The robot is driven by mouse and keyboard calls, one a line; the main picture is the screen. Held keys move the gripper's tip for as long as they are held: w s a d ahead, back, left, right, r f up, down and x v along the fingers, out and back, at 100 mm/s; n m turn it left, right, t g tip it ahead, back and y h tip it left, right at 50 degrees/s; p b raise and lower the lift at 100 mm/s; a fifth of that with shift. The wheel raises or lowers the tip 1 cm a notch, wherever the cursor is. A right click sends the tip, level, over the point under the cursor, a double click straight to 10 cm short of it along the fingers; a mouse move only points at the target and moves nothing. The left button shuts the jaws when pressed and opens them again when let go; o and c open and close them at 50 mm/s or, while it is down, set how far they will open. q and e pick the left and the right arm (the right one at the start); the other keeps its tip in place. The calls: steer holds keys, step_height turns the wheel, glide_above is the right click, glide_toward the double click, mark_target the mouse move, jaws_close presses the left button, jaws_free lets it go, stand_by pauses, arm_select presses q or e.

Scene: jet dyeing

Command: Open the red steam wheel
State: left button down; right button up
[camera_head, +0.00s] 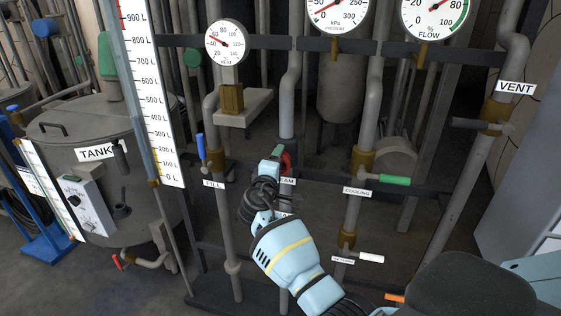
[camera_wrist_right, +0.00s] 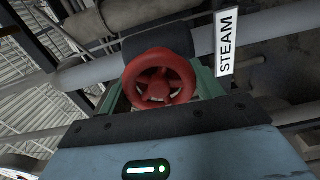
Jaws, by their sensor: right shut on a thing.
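The red steam wheel (camera_wrist_right: 158,90) is a small spoked handwheel on a pipe, beside the white STEAM label (camera_wrist_right: 227,43). In the head view the wheel (camera_head: 287,163) is partly hidden by my right gripper (camera_head: 281,158), and its label (camera_head: 287,181) is partly covered. In the right wrist view the wheel sits between the green fingers of my right gripper (camera_wrist_right: 160,84), which is shut on it. The wheel faces the wrist camera. My left gripper is not in view.
Blue fill handle (camera_head: 201,150) stands to the left, green cooling handle (camera_head: 394,180) to the right, and a white handle (camera_head: 369,258) lower right. The vent pipe (camera_head: 480,160) is farther right. Gauges (camera_head: 227,43) hang above; a tank (camera_head: 90,130) stands left.

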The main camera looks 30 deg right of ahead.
steer(key=n, duration=0.2)
steer(key=n+p, duration=0.2)
steer(key=n, duration=0.1)
steer(key=shift+r+n, duration=0.25)
steer(key=shift+n, duration=0.05)
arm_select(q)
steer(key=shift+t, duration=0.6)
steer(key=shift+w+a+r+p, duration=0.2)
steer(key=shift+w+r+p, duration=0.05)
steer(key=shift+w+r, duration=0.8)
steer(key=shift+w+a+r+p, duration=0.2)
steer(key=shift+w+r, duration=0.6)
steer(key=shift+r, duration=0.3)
arm_select(e)
steer(key=shift+f+n, duration=0.15)
steer(key=shift+n, duration=0.95)
steer(key=shift+f+n, duration=0.1)
steer(key=shift+n, duration=1)
steer(key=shift+d, duration=0.1)
steer(key=o, duration=1)
steer(key=shift+f, duration=0.1)
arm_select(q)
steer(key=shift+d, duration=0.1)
